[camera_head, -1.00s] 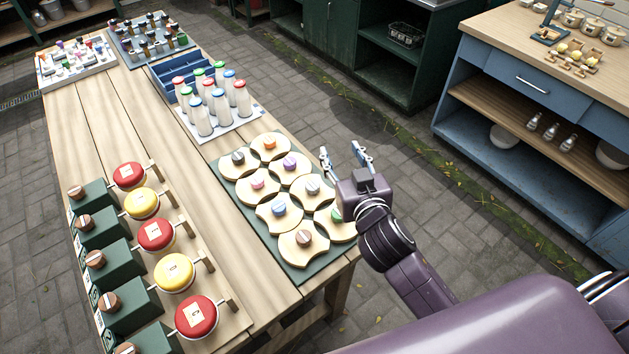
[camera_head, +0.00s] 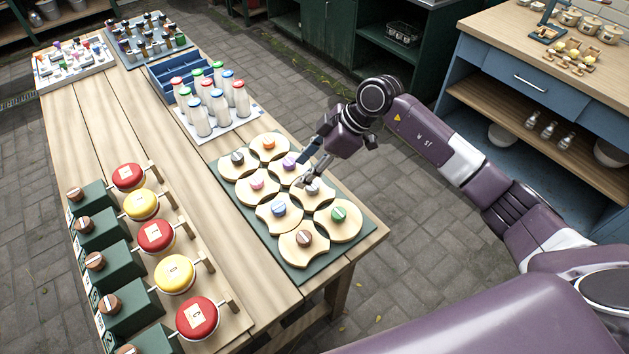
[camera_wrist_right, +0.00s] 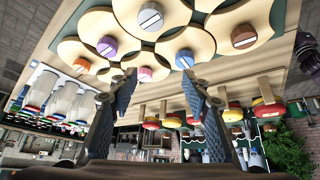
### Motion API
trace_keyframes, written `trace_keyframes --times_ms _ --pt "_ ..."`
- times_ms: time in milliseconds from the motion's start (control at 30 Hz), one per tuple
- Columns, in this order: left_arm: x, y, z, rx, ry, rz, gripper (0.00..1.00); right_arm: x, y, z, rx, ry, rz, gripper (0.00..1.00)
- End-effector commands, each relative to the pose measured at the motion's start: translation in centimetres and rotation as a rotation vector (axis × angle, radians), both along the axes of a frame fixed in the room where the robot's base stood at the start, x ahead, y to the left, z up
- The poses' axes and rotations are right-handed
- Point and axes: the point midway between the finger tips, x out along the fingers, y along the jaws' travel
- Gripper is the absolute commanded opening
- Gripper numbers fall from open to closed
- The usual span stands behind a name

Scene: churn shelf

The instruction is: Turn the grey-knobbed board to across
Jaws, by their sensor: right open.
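The grey-knobbed board (camera_head: 325,194) is a pale wooden board with concave sides, lying among similar boards on the green base (camera_head: 243,229). Its grey knob (camera_head: 313,187) bears a light stripe and also shows in the right wrist view (camera_wrist_right: 106,47). My right gripper (camera_head: 304,172) is open and empty, above the boards close by the grey knob, and covers part of that board. I cannot tell if a finger touches anything. My left gripper is not in view.
Neighbouring boards have purple (camera_head: 290,161), blue (camera_head: 279,207) and green (camera_head: 338,213) knobs. Several milk bottles (camera_head: 210,106) stand on a white tray behind. Green blocks with red and yellow discs (camera_head: 156,235) line the left. The floor right of the table is clear.

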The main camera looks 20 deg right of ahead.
Motion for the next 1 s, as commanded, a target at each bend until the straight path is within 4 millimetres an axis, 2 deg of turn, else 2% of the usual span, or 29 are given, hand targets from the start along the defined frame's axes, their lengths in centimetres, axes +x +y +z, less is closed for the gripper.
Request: trace_keyframes --times_ms 33,100,200,367,700,1000 --pt "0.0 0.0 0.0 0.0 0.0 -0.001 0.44 0.2 -2.0 -0.3 -0.061 0.036 -0.039 0.44" --pt "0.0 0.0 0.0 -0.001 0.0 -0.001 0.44 0.2 -4.1 -0.6 -0.123 0.076 -0.083 0.44" --pt "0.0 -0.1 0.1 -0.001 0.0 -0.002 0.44 0.1 -5.5 -1.0 -0.166 0.106 -0.117 0.44" --pt "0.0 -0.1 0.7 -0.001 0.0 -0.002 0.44 0.2 -5.0 -2.4 -0.171 0.114 -0.121 0.44" --pt "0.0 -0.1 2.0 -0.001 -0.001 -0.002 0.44 1.1 -3.2 -7.1 -0.168 0.112 -0.12 0.44" --pt "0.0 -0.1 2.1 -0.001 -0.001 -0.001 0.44 1.3 -2.9 -8.1 -0.169 0.109 -0.12 0.44"
